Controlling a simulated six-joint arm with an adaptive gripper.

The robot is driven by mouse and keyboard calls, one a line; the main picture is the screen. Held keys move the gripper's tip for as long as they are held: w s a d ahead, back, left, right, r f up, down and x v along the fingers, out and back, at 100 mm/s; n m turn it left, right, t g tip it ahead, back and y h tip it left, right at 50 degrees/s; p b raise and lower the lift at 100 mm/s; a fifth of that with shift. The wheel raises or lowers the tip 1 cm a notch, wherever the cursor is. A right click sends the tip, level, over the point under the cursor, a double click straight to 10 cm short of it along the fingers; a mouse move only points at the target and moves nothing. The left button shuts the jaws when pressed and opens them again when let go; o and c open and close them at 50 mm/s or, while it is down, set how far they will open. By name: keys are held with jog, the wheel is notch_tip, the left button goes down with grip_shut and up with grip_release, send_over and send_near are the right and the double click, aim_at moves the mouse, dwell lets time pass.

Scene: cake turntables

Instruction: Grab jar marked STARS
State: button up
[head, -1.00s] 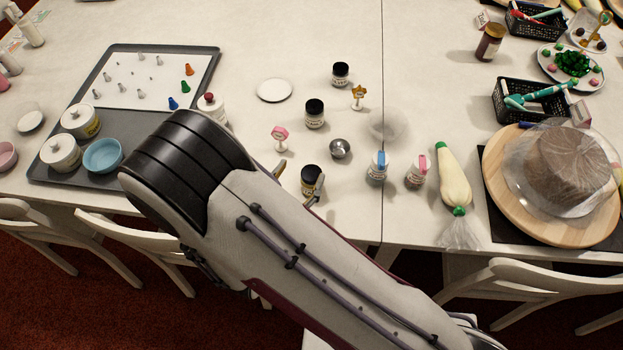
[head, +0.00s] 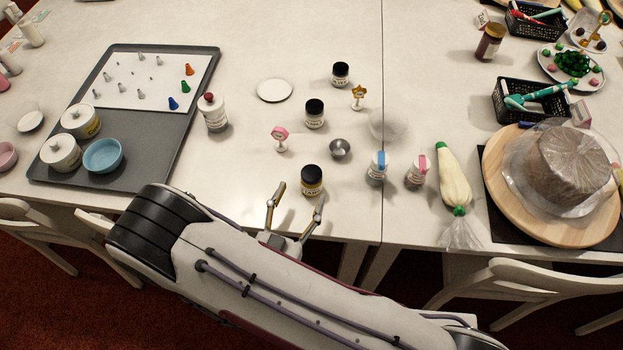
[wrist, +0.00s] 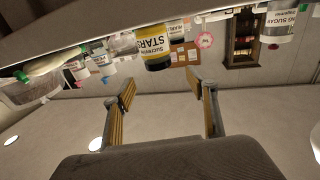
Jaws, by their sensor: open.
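The jar marked STARS (head: 312,181) has a black lid, a pale label and yellow showing through its side. It stands upright near the table's front edge in the head view. In the wrist view, which is upside down, the STARS jar (wrist: 154,48) is at top centre with its label legible. My gripper (head: 299,197) is open and empty at the front edge, its fingers apart and pointing toward the jar. In the wrist view my gripper (wrist: 161,86) shows a clear gap between its fingers, with the jar beyond the tips.
Two similar black-lidded jars (head: 314,113) (head: 341,74) stand farther back. A grey tray (head: 150,165) is left. Chairs line the front edge.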

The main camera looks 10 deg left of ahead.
aim_at(311, 173)
jog(key=shift+x, duration=1.3)
jog(key=shift+w, duration=0.2)
jog(key=shift+f+x, duration=0.2)
jog(key=shift+x, duration=2.2)
jog(key=shift+d, duration=0.1)
jog(key=c, duration=1.4)
jog(key=shift+r, duration=0.15)
jog(key=shift+r, duration=4.85)
